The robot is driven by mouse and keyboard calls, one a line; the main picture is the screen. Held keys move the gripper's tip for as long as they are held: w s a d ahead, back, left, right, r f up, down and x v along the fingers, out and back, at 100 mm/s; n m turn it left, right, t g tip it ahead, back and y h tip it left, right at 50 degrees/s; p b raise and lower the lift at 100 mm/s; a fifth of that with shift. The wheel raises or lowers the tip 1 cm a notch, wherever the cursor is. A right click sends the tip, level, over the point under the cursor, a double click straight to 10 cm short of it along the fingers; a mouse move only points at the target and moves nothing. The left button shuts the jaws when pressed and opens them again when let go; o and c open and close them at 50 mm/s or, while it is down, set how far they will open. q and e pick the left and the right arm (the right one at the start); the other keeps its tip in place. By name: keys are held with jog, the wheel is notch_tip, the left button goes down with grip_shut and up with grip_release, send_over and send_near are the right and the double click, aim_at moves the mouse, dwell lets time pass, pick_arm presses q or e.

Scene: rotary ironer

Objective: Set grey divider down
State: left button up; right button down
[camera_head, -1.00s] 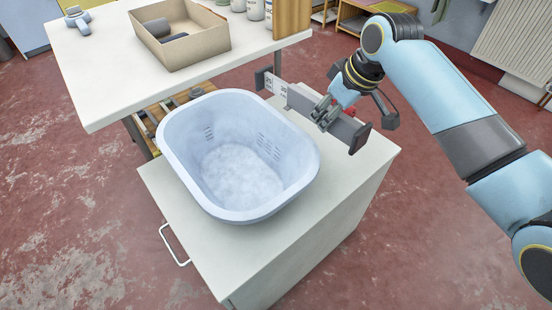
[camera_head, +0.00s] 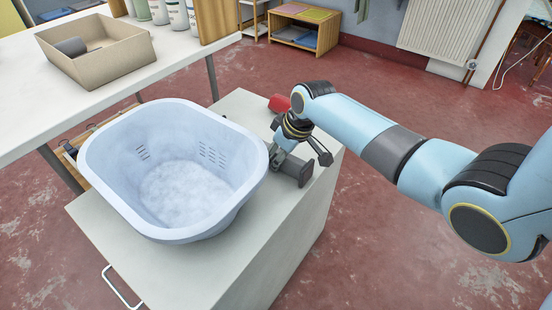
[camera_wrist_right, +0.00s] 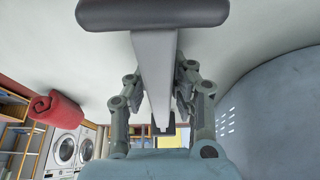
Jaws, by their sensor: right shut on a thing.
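The grey divider (camera_head: 293,168) is a narrow bar with a dark pad at its end. In the head view it is low over the white cabinet top (camera_head: 240,247), just right of the pale blue tub (camera_head: 95,158); I cannot tell whether it touches the top. My right gripper (camera_head: 297,157) is shut on it, and the arm hides part of it. My left gripper is not in view.
A red roll (camera_head: 279,103) lies on the cabinet's far corner, behind my gripper. The tub (camera_wrist_right: 275,115) is close to the gripper in the wrist view. The front of the cabinet top is clear. A white table with a cardboard box (camera_head: 98,70) stands at the upper left.

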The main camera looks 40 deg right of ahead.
jog(key=shift+r, duration=0.1)
jog(key=c, duration=1.6)
grip_release()
jog(key=shift+f, duration=0.2)
jog(key=shift+c, duration=0.2)
jog(key=o, duration=0.5)
jog(key=shift+c, duration=0.2)
jog(key=shift+r, duration=0.1)
